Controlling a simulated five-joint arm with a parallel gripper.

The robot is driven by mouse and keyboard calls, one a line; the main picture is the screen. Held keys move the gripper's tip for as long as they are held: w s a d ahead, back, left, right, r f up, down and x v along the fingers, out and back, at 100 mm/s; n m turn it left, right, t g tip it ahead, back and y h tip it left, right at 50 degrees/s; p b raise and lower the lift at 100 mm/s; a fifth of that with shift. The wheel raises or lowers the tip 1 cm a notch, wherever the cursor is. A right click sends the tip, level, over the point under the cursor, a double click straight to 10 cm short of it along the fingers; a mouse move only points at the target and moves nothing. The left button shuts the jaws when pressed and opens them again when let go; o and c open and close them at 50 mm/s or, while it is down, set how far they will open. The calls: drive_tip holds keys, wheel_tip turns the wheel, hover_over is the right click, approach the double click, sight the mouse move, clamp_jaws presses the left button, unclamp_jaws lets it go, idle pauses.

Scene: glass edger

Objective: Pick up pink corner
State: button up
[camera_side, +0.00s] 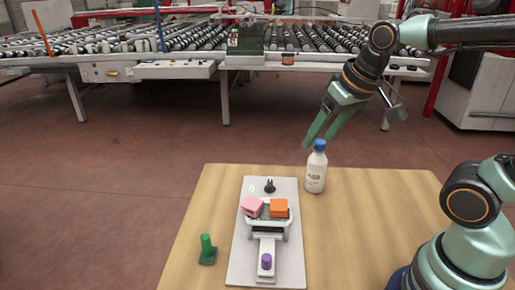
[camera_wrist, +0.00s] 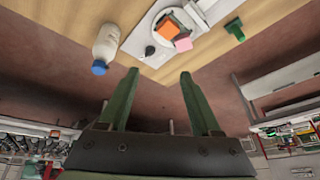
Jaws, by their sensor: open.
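The pink corner (camera_side: 252,206) is a small pink block on the white fixture on the board, touching or close beside an orange block (camera_side: 279,207). In the wrist view the pink corner (camera_wrist: 184,44) lies near the top, beyond my fingertips, beside the orange block (camera_wrist: 167,29). My gripper (camera_side: 320,143) is open and empty, in the air above the far edge of the table. Its two green fingers (camera_wrist: 158,72) are spread apart in the wrist view. The gripper is above and to the right of the pink corner in the side view.
A white bottle with a blue cap (camera_side: 316,170) stands near my fingers. A white board (camera_side: 240,262) on the wooden table (camera_side: 345,235) bears a black knob (camera_side: 269,186) and a purple peg (camera_side: 266,261). A green piece (camera_side: 207,249) stands at left. The table's right part is mostly clear.

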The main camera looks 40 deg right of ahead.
drive_tip(key=w+a+f+m+g, duration=0.3)
drive_tip(key=w+m, duration=0.3)
drive_tip(key=w, duration=0.2)
drive_tip(key=m+g, duration=0.2)
drive_tip(key=m, duration=0.4)
approach(254, 200)
wheel_tip(254, 200, down, 9)
drive_tip(key=shift+s+r, duration=0.1)
drive_tip(key=shift+r, duration=0.05)
clamp_jaws()
wheel_tip(254, 200, up, 24)
drive_tip(key=s+d, duration=0.1)
drive_tip(key=f, duration=2)
drive_tip(key=shift+s+d, duration=0.1)
drive_tip(key=shift+s, duration=0.1)
